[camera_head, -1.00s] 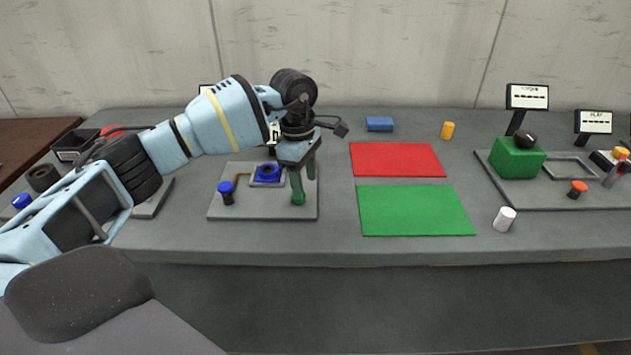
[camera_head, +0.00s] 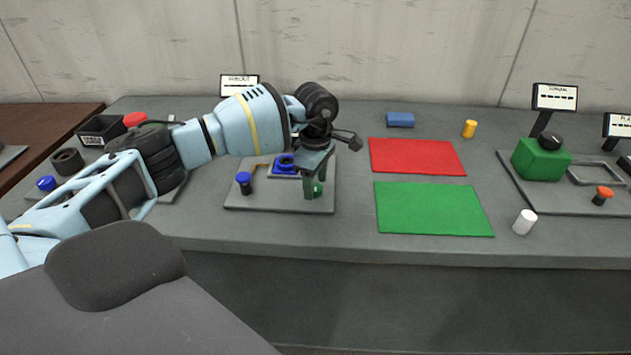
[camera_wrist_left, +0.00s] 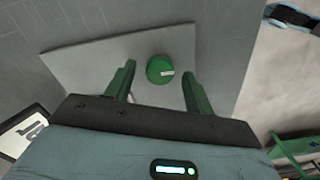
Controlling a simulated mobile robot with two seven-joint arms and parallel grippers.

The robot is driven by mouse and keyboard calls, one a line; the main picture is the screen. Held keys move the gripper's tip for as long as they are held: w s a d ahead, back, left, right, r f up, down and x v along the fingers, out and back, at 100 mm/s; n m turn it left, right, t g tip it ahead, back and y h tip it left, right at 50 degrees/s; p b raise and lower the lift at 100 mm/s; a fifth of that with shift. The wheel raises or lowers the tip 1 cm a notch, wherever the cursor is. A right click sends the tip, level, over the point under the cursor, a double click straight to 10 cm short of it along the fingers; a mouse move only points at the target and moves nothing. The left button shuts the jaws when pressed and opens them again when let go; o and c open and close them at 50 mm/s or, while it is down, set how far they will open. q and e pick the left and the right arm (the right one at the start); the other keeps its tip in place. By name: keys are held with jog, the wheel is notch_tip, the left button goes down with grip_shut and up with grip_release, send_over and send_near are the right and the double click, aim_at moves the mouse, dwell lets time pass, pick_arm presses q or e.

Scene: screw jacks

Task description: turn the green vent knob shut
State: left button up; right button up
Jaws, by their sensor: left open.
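The green vent knob (camera_wrist_left: 160,70) is round with a white pointer mark and stands on a grey plate (camera_wrist_left: 95,58). In the head view the knob (camera_head: 317,189) is partly hidden behind a finger. My left gripper (camera_head: 315,192) is open, its fingers pointing down over the right part of the plate. In the left wrist view the left gripper (camera_wrist_left: 158,88) has one green finger on each side of the knob, with a gap on both sides. It does not hold the knob. My right gripper is not in view.
The same plate carries a blue knob (camera_head: 243,182) and a blue fitting (camera_head: 285,163). A red mat (camera_head: 417,156) and a green mat (camera_head: 434,209) lie to the right. A white cylinder (camera_head: 525,222) stands beside the green mat. A green block (camera_head: 540,160) is farther right.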

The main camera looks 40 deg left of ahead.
pick_arm(q)
jog(key=shift+f, duration=0.25)
jog(key=c, duration=1)
